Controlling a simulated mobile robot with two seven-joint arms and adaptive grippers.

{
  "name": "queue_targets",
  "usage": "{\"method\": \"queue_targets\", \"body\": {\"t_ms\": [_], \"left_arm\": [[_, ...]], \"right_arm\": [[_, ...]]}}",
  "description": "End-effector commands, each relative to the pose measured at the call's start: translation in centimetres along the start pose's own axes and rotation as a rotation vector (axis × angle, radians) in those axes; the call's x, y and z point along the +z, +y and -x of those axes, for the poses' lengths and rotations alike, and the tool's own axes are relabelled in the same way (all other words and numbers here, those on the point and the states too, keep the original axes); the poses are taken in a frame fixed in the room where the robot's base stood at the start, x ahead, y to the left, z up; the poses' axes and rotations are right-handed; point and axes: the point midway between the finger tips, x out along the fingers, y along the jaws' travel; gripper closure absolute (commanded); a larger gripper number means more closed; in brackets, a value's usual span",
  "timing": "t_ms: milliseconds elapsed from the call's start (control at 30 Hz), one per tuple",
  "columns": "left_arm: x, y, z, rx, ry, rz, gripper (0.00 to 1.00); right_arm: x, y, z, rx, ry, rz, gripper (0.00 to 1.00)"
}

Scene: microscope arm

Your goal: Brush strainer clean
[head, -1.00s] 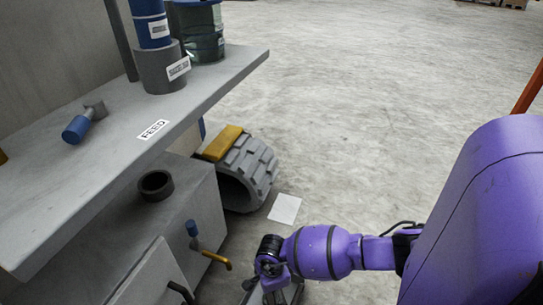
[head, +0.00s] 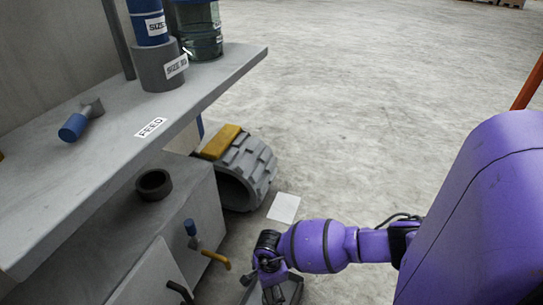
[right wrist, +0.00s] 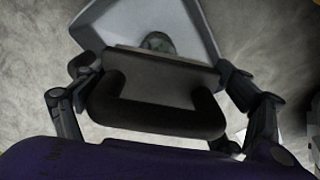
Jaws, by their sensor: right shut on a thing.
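My right gripper (head: 268,262) is low beside the cabinet, at the bottom of the head view. In the right wrist view the gripper (right wrist: 160,75) is shut on a dark handle (right wrist: 150,118), with a finger at each side. The handle joins a pale grey piece (right wrist: 190,22) with a small round greenish part in its middle. This grey held piece (head: 287,292) shows partly under the gripper in the head view. I cannot tell whether it is the strainer or the brush. A blue-handled grey tool (head: 80,121) lies on the shelf. My left gripper is not in view.
A grey shelf (head: 215,80) labelled FEED carries a blue-and-grey cylinder (head: 160,70) and a green drum (head: 200,35). Below are a cabinet (head: 200,195) with a dark ring (head: 153,184) and a yellow pipe (head: 216,260), and a ribbed grey drum (head: 245,172). Floor at right is open.

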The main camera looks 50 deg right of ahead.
Motion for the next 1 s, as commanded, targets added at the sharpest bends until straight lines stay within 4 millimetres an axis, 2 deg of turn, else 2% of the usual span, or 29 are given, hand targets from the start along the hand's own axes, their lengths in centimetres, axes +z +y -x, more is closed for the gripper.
{"method": "queue_targets", "body": {"t_ms": [200,533,1000], "left_arm": [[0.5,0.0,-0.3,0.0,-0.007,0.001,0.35],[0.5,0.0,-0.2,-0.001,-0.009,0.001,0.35],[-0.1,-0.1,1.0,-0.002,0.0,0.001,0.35]], "right_arm": [[-0.1,-0.9,-0.1,-0.001,0.002,-0.001,0.34],[-0.1,-0.9,-0.1,0.0,0.002,-0.001,0.34],[-0.1,1.2,0.1,0.002,0.001,0.0,0.34]]}}
